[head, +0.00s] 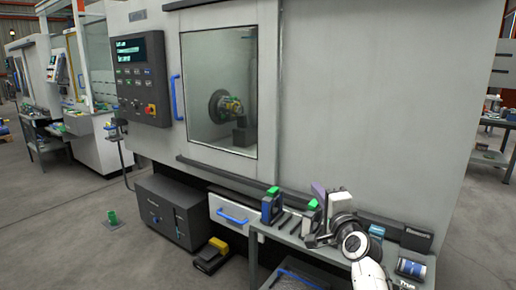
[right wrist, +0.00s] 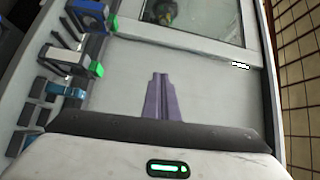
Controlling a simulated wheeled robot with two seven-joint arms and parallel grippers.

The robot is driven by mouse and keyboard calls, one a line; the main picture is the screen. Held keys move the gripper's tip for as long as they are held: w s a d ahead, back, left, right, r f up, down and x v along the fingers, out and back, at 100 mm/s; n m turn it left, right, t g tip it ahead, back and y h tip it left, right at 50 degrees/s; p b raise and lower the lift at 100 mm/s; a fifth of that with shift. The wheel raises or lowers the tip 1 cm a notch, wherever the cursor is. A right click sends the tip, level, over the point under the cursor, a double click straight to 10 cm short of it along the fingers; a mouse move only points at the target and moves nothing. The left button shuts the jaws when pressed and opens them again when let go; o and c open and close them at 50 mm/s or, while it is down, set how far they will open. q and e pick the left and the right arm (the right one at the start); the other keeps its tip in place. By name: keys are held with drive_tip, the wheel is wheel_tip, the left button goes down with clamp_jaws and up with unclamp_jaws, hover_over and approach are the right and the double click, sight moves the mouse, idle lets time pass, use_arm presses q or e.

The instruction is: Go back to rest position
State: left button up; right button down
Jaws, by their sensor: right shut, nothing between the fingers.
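My right gripper (head: 318,188) is shut and empty, its purple fingers together and pointing up in front of the machine, above the side table (head: 285,239). In the right wrist view the shut purple fingers (right wrist: 160,78) stand against the grey machine front with nothing between them. My left gripper is not in view in either picture.
The grey machine (head: 350,90) has a closed windowed door with a blue handle (head: 177,97). Blue-and-grey devices with green tops (head: 271,206) stand on the table beside my right arm. A control panel (head: 140,78) and dark cabinet (head: 170,210) are left. Floor at left is mostly clear.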

drive_tip(key=s+d+f+n+g+h, duration=0.1)
drive_tip(key=d+f+n+h, duration=0.1)
drive_tip(key=d+n, duration=0.8)
drive_tip(key=d+f+n+h, duration=0.1)
drive_tip(key=d+n+h, duration=0.2)
drive_tip(key=d+n, duration=0.6)
drive_tip(key=s+a+f+g+y, duration=0.15)
drive_tip(key=s+a+f, duration=0.25)
drive_tip(key=s+f, duration=0.6)
drive_tip(key=s+a+f+g+y, duration=0.1)
drive_tip(key=s+a+f+g, duration=0.25)
drive_tip(key=s+f, duration=0.65)
drive_tip(key=s+a+f+g, duration=0.1)
drive_tip(key=s+a+f, duration=0.2)
drive_tip(key=s+f, duration=0.2)
drive_tip(key=s+a+f+m+g+y, duration=0.1)
drive_tip(key=s+a+f, duration=0.3)
drive_tip(key=s, duration=0.8)
drive_tip(key=s+a+f+g+y, duration=0.1)
drive_tip(key=s+a+f, duration=0.3)
drive_tip(key=s+f, duration=0.2)
drive_tip(key=shift+s+f+m+g, duration=0.15)
drive_tip(key=shift+s+m+g, duration=0.15)
drive_tip(key=shift+s, duration=0.85)
